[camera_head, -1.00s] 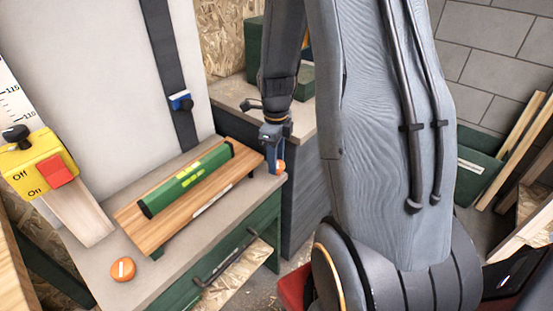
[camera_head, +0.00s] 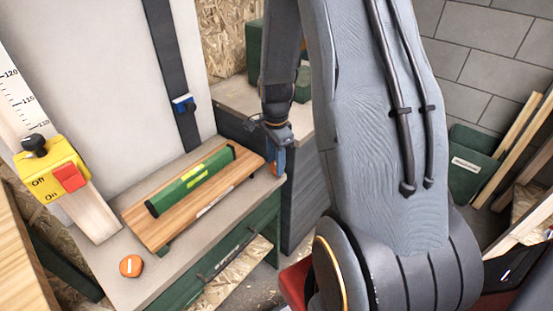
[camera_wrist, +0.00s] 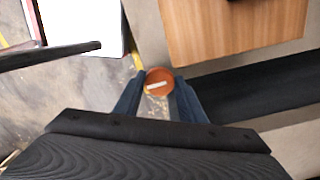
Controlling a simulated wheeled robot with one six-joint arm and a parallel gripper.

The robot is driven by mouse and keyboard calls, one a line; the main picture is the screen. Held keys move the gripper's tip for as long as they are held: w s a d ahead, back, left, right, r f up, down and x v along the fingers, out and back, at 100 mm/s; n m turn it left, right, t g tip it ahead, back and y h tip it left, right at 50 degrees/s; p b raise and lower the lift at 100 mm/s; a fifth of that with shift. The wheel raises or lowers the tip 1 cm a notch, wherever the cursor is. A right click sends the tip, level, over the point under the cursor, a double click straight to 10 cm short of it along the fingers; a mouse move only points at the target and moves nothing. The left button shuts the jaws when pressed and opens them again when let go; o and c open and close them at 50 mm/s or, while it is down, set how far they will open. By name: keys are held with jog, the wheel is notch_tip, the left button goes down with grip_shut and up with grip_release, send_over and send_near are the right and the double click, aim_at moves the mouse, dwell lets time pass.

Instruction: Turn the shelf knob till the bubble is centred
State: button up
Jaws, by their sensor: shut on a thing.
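A green spirit level (camera_head: 188,184) with yellow-green windows lies on a wooden shelf board (camera_head: 150,236). Its bubble is too small to make out. My gripper (camera_head: 276,160) is at the right front corner of the bench. In the wrist view, my gripper (camera_wrist: 160,92) is shut on an orange knob (camera_wrist: 159,80) with a white mark, one finger on each side. That knob is largely hidden by the gripper in the head view. A second orange knob (camera_head: 131,266) with a white mark sits at the bench's left front, apart from the gripper.
The grey bench top (camera_head: 192,240) is bare in front of the board. A yellow switch box (camera_head: 50,170) with a red button stands at the left. A strap with a blue buckle (camera_head: 184,103) hangs behind. A green bin (camera_head: 470,165) and timber lie at the right.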

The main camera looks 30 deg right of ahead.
jog(key=n+p, duration=0.1)
jog(key=n, duration=0.4)
jog(key=shift+n, duration=0.3)
jog(key=shift+p, duration=0.3)
jog(key=o, duration=1)
jog(key=shift+o, duration=0.2)
jog(key=shift+r+b, duration=0.65)
jog(key=shift+r, duration=3.3)
